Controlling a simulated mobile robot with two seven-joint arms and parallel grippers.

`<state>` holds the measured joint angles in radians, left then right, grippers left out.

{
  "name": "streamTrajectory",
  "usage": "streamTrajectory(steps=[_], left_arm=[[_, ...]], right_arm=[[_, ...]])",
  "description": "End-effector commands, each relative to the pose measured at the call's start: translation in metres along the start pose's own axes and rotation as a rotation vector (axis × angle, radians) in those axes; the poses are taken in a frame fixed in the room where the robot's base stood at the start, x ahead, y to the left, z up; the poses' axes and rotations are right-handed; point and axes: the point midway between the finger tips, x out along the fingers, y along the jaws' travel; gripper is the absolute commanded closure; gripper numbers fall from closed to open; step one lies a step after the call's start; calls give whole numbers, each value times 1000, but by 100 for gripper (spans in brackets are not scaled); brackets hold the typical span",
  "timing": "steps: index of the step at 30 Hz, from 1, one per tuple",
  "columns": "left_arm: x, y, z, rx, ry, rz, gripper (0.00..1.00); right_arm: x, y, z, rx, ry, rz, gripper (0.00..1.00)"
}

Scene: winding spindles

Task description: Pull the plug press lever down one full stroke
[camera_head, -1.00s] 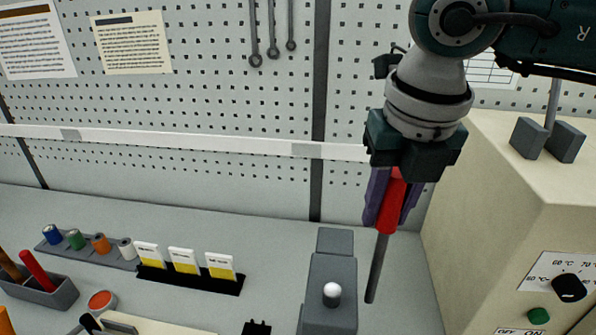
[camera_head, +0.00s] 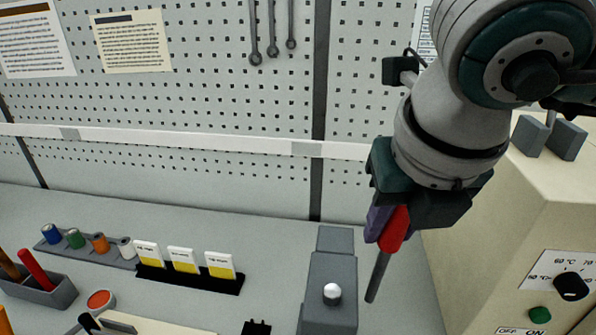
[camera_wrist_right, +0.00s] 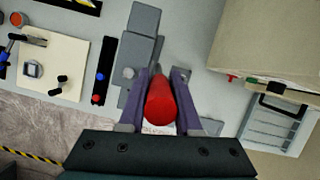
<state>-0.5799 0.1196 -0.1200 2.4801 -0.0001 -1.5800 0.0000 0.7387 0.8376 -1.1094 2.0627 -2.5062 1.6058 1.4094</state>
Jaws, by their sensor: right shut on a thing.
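The plug press (camera_head: 330,268) is a grey body on the bench at centre right, with a white ball (camera_head: 332,292) on it. Its lever has a grey rod (camera_head: 377,277) beside the body's right side and a red grip (camera_head: 395,230) on top. My right gripper (camera_head: 384,222) is shut on the red grip, its purple fingers on either side. The rod leans, with the grip above its lower end. In the right wrist view the red grip (camera_wrist_right: 160,102) sits between the fingers, and the press body (camera_wrist_right: 138,60) lies beyond. My left gripper is not in view.
A cream cabinet (camera_head: 500,220) with a dial and green button stands close right of the lever. A black card holder (camera_head: 190,280) and a grey rack of spools (camera_head: 90,250) are at left. The pegboard wall (camera_head: 200,90) is behind.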

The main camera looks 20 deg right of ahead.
Motion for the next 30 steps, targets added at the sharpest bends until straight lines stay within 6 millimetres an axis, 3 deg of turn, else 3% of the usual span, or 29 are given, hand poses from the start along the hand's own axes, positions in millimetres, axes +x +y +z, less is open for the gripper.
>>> streamTrajectory(steps=[21, 30], left_arm=[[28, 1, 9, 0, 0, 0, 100], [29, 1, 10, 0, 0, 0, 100]], right_arm=[[0, 7, -35, -16, -153, -32, 100], [-4, 7, -36, -11, -178, -35, 100]])
